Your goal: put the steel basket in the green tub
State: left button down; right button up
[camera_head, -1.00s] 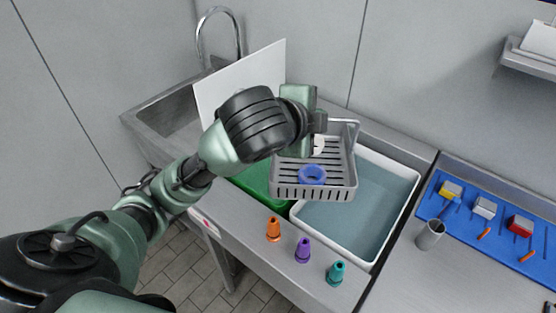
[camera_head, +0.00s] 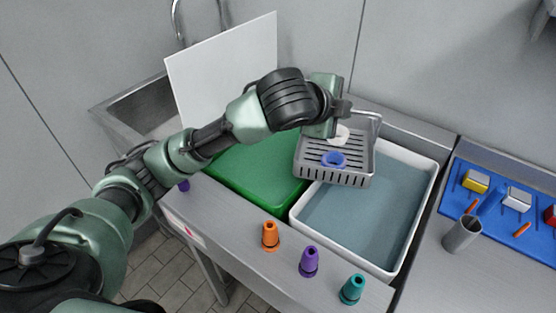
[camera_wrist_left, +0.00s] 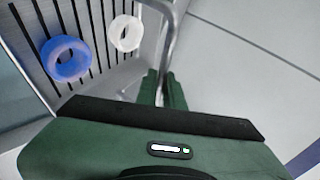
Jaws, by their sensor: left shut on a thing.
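The steel basket (camera_head: 345,179) is a grey slotted basket with a tall wire handle; a blue ring (camera_head: 333,159) and a white ring (camera_head: 340,133) lie in it. My left gripper (camera_head: 343,108) is shut on the handle at the basket's back and holds it raised. In the left wrist view the fingers (camera_wrist_left: 163,88) close around the handle bar, and the blue ring (camera_wrist_left: 66,58) and white ring (camera_wrist_left: 126,33) show on the slotted floor. The green tub (camera_head: 262,200) is left of the basket, its right back part hidden behind basket and arm. My right gripper is not in view.
A white tub (camera_head: 345,250) with grey-blue contents lies right of the green tub, partly under the basket. A white board (camera_head: 222,75) stands behind, near the sink.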

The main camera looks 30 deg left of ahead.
pick_arm(q)
jog(key=w+a+p, duration=0.2)
jog(key=a, duration=1.5)
notch_tip(320, 180, down, 18)
jog(key=shift+w+d, duration=0.15)
jog(key=shift+d, duration=0.05)
jog(key=c, duration=1.5)
grip_release()
jog(key=v, duration=0.7)
jog(key=shift+s+r, duration=0.25)
